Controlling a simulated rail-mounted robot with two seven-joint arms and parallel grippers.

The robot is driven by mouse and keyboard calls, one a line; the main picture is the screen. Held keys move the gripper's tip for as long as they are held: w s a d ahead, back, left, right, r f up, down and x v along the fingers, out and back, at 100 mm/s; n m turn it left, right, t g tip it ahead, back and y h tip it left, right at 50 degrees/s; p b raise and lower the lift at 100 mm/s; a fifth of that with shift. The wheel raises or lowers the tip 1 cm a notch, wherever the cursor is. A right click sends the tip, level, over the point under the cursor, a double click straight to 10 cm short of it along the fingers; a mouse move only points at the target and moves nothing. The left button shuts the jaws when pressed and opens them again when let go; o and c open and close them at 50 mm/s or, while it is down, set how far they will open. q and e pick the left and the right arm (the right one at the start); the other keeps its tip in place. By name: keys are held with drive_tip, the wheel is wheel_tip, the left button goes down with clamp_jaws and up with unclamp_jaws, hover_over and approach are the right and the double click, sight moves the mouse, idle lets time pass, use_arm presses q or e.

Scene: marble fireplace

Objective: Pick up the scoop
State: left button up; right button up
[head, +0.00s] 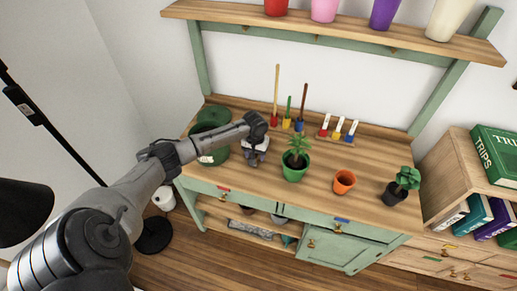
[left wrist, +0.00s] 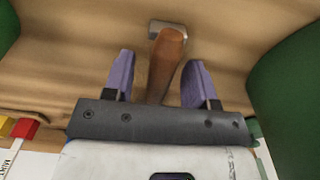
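The scoop (left wrist: 167,47) shows in the left wrist view as a brown wooden handle with a grey metal part at its far end, close to the wooden worktop. In the head view I cannot make it out; my left gripper (head: 255,157) covers that spot. My left gripper, with two purple fingers, also shows in the left wrist view (left wrist: 158,70). Its fingers are spread wide, one on each side of the handle, with gaps on both sides. I cannot tell how far above the handle they are. My right gripper is not in view.
A large green bucket (head: 213,117) stands left of my left gripper, and a potted plant (head: 294,170) stands close on its right. Behind are colored-based tools (head: 287,122) and small labels (head: 338,134). An orange pot (head: 344,182) and a dark-potted plant (head: 394,193) stand farther right.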

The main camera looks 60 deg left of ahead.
use_arm(q)
clamp_jaws()
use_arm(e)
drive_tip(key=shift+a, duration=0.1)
